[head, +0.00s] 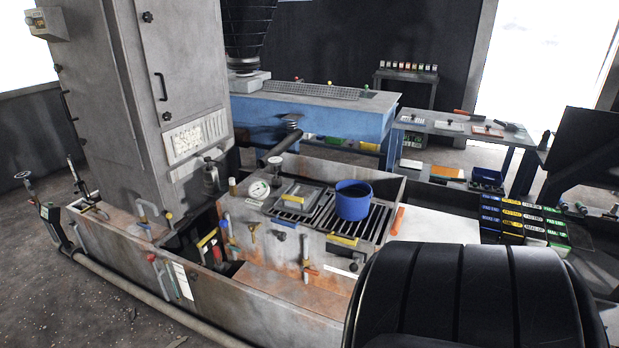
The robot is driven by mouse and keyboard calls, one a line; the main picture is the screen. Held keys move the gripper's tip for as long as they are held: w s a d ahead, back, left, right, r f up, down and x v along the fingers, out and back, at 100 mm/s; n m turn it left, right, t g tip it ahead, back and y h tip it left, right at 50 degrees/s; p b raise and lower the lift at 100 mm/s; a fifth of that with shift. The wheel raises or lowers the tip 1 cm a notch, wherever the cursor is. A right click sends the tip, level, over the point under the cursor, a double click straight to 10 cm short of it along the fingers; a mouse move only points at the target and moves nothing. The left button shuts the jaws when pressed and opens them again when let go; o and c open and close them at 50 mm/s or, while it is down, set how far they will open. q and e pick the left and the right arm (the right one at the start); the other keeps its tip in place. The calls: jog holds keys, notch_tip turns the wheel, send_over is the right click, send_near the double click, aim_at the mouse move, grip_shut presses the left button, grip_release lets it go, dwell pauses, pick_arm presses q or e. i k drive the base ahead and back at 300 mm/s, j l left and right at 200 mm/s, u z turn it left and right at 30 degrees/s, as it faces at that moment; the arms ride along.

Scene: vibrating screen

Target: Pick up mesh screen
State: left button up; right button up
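A flat grey mesh panel (312,91) lies on top of the blue vibrating machine (350,122) at the back centre. It looks like the mesh screen, though it is small and distant here. A second slatted grate (375,222) lies in the top of the rusty grey housing (270,235) in the middle. A blue round pot (353,200) stands on that grate and hides part of it. A small grey plate with a yellow handle (299,195) lies to the left of the pot. Neither of my grippers can be made out in the head view.
A tall grey cabinet (160,80) stands at the left. A bench with tools (460,127) and a row of small coloured boxes (520,218) are at the right. A large black rounded body (470,300) blocks the lower right. Open floor (60,300) lies at the lower left.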

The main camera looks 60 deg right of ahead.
aim_at(302, 199)
jog(key=z, duration=1.45)
